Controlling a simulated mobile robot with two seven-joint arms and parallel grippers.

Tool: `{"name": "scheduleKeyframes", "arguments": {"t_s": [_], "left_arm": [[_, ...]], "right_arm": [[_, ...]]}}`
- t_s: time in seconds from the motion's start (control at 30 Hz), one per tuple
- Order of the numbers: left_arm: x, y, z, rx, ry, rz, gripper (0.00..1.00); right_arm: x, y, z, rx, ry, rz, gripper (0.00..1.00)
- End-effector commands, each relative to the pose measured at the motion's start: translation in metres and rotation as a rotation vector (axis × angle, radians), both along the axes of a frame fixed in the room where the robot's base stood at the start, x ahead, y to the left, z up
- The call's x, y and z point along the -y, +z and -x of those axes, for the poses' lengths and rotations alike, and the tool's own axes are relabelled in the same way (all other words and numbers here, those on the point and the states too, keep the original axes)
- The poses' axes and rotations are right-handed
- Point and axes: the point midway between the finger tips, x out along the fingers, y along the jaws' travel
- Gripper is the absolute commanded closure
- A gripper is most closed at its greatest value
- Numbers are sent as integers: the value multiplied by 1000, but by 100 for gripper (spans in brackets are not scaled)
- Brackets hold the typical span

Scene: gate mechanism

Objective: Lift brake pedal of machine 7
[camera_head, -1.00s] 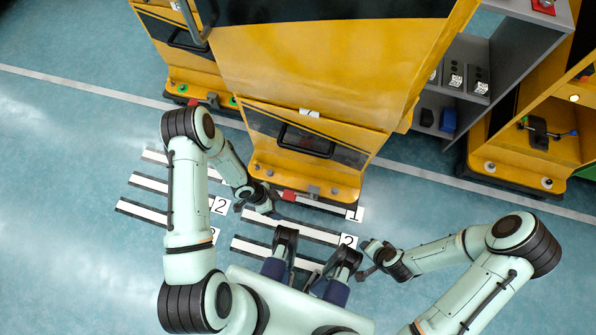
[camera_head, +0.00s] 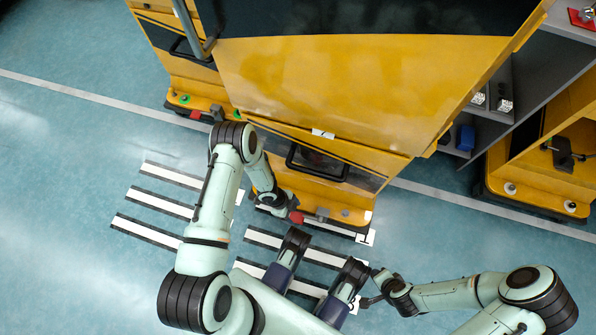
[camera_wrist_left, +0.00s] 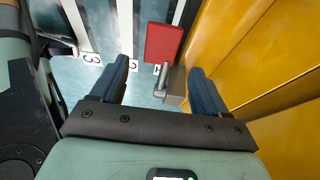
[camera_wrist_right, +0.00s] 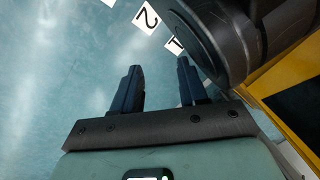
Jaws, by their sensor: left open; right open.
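The brake pedal, a red plate (camera_head: 296,217), sticks out low at the front of the yellow machine (camera_head: 345,85). In the left wrist view the red pedal (camera_wrist_left: 164,43) lies just beyond the fingertips, with a grey metal lever (camera_wrist_left: 162,80) beside it. My left gripper (camera_head: 284,206) is open right beside the pedal, and its fingers (camera_wrist_left: 161,64) straddle the view of the lever; contact cannot be told. My right gripper (camera_head: 368,291) is open and empty over the floor, away from the pedal; its fingers also show in the right wrist view (camera_wrist_right: 159,64). No machine number is readable.
Another yellow machine (camera_head: 180,65) stands at the left, and a grey shelf (camera_head: 535,75) and yellow cabinet (camera_head: 550,150) at the right. White floor strips (camera_head: 165,204) with number cards lie in front. The floor at the left is free.

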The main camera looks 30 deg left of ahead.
Motion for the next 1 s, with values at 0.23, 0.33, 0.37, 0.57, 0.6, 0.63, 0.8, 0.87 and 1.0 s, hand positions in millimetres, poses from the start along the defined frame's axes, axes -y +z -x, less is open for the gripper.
{"name": "scheduleKeyframes", "arguments": {"t_s": [0.23,0.33,0.37,0.57,0.6,0.63,0.8,0.87,1.0], "left_arm": [[16,-40,-4,1,-1,2,26],[19,-47,-5,1,-1,2,26],[20,-48,-5,1,-1,2,26],[21,-51,-5,1,0,2,26],[21,-50,-5,1,0,2,26],[21,-50,-5,1,0,2,26],[21,-50,-5,1,0,2,58],[21,-50,-5,0,0,2,78],[21,-50,-5,0,0,1,100]], "right_arm": [[3,-18,20,-67,-5,-3,57],[4,-21,24,-82,-6,-4,57],[4,-22,25,-85,-7,-4,57],[4,-23,27,-91,-6,-5,57],[4,-23,27,-91,-6,-5,57],[4,-23,27,-91,-6,-5,57],[4,-22,27,-91,-6,-5,57],[4,-22,27,-91,-6,-5,57],[4,-22,27,-89,-6,-6,57]]}}
